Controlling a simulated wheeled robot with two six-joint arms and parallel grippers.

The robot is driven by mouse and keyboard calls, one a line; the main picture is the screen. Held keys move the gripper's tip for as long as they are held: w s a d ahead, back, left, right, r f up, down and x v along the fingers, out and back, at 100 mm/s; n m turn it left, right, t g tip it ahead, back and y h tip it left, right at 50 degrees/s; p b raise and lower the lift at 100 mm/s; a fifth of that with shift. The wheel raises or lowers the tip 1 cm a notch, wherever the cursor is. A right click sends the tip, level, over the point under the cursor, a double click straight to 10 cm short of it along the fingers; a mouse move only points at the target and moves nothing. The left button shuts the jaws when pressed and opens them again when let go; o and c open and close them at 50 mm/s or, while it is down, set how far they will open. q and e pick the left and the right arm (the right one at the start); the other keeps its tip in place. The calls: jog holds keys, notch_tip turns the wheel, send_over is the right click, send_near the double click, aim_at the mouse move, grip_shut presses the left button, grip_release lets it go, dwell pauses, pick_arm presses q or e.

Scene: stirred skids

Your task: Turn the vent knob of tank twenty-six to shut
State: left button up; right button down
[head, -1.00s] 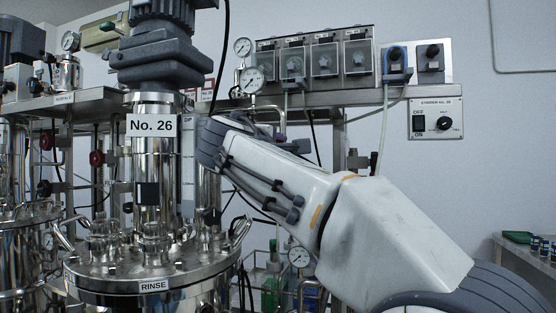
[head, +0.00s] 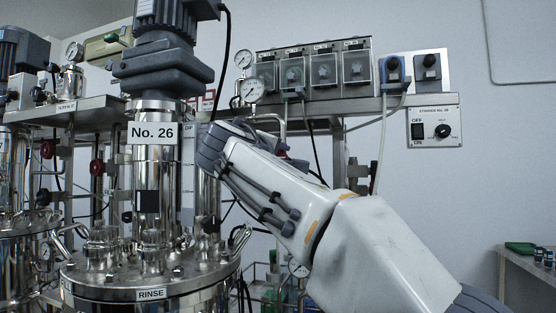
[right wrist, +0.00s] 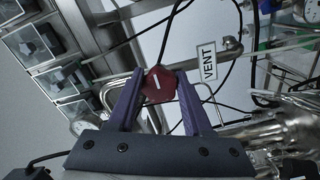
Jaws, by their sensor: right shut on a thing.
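The steel tank labelled No. 26 (head: 153,134) stands at the left of the head view, with a RINSE label on its lid rim. In the right wrist view a dark red, faceted vent knob (right wrist: 158,86) with a short white mark sits beside a VENT label (right wrist: 207,61). My right gripper (right wrist: 160,80) has its two purple fingers shut on the knob, one on each side. In the head view my right wrist (head: 222,145) reaches in just right of the tank's neck and hides the fingers and knob. My left gripper is in neither current view.
A stirrer control box (head: 433,123) hangs on the wall at right. Clear-fronted pump units (head: 323,68) and a pressure gauge (head: 252,90) sit above my wrist. Pipes, hoses and cables crowd the space around the tank. A side table (head: 530,262) stands at far right.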

jog(key=shift+c, duration=1.6)
grip_release()
jog(key=b+v, duration=0.2)
jog(key=v, duration=0.8)
jog(key=shift+s, duration=0.25)
jog(key=shift+a, duration=0.1)
